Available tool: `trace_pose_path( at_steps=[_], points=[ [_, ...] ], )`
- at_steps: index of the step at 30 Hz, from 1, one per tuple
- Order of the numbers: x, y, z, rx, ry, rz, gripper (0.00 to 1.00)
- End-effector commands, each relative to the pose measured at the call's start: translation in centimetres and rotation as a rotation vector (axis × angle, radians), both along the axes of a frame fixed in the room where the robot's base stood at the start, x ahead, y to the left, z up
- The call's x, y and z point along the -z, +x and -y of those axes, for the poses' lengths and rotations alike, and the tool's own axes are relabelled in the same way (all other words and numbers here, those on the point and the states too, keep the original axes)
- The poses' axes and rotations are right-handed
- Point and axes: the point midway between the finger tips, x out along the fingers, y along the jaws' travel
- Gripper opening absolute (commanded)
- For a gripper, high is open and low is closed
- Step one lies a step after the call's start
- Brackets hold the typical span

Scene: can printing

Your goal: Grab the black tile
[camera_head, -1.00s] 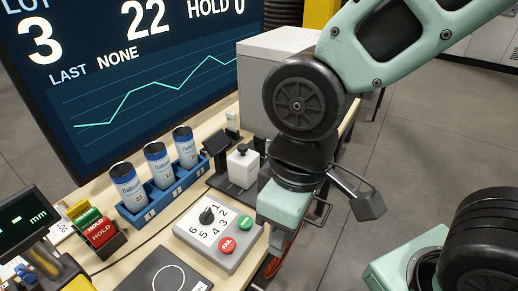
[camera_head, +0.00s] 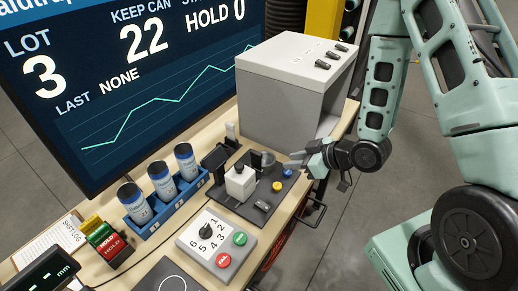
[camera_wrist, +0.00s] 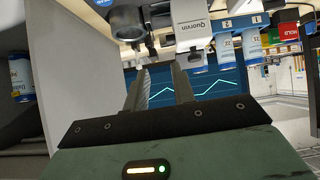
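I cannot single out a black tile with certainty. A flat black square pad with a white circle (camera_head: 172,277) lies at the near edge of the bench in the head view, partly cut off. A small dark block (camera_head: 262,206) sits on the black fixture plate. My gripper (camera_head: 292,160) is at the right side of that fixture, beside a metal cup (camera_head: 262,158), with its fingers pointing left. In the wrist view my gripper (camera_wrist: 160,82) has its two fingers apart, with only the distant screen showing between them.
A blue tray (camera_head: 165,218) holds three cans. A dial box (camera_head: 216,238) with red and green buttons is in front. A grey box (camera_head: 285,100) stands behind my gripper. The big screen borders the back.

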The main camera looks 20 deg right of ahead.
Motion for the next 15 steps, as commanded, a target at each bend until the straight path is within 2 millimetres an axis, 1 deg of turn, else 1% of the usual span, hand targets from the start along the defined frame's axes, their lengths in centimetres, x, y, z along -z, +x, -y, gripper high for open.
trace_pose_path(
  at_steps=[1,6,10,15],
  points=[
    [-0.4,-0.3,0.6,0.014,0.031,0.018,0.25],
    [-0.7,-0.6,1.4,0.033,0.09,0.077,0.25],
    [-0.1,-0.2,1.2,0.032,0.097,0.087,0.25],
    [0.9,0.9,0.4,0.031,0.096,0.09,0.25]
  ],
)
